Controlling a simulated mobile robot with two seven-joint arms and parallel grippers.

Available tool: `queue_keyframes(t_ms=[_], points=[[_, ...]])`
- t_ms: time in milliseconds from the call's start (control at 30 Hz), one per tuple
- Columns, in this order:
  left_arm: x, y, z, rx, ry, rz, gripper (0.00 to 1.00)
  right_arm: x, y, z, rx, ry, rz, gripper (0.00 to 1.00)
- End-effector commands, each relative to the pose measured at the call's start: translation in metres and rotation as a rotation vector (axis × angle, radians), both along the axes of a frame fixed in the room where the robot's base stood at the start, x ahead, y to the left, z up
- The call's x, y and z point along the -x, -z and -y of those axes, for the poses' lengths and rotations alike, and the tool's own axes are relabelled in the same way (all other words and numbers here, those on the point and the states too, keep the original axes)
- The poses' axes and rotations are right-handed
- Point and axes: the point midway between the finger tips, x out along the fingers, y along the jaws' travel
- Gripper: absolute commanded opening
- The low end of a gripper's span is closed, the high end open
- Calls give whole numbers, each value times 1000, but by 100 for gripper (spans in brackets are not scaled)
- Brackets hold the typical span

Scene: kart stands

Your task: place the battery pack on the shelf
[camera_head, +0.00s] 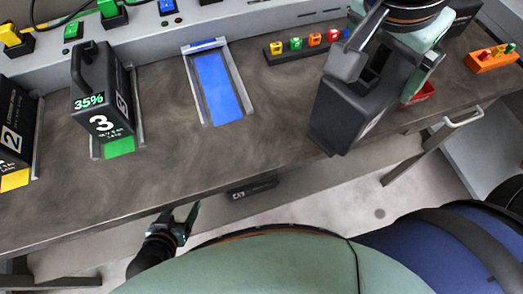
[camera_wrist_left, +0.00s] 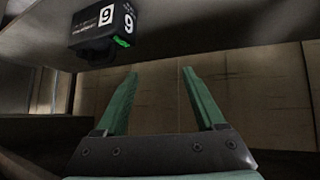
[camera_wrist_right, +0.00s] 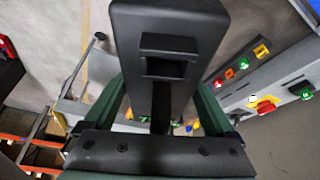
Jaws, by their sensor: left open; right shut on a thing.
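A dark grey battery pack (camera_head: 345,118) hangs in my right gripper (camera_head: 392,68), above the right part of the workbench. In the right wrist view the pack (camera_wrist_right: 168,25) fills the space between the green fingers, and the grip point is partly hidden. My left gripper (camera_head: 183,222) is open and empty, low in front of the bench edge. The left wrist view shows its two fingers (camera_wrist_left: 160,88) apart. A black pack marked 9 (camera_wrist_left: 103,25) shows beyond them, under or against a long ledge. I cannot tell for sure which surface is the shelf.
Pack 3 (camera_head: 100,100), reading 35%, stands in a green bay, and pack 2 (camera_head: 14,125) in a yellow one. A blue bay (camera_head: 218,85) is empty.

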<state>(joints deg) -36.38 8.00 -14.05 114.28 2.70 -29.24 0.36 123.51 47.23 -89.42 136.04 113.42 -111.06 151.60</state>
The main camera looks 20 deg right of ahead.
Motion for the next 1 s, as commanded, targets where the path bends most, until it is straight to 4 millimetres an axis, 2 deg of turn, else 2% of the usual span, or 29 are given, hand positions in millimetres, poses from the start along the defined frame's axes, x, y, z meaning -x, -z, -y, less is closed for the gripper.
queue_keyframes(t_ms=[400, 800, 1000], points=[[0, 0, -1, -1, 0, 0, 71, -58, 23, -16, -3, -395, 5, 0], [1, 1, -1, -3, -1, -2, 71, -102, 41, -24, -3, -715, 7, 0], [1, 1, -1, -3, -1, -2, 50, -113, 45, -25, -2, -798, 9, 0]])
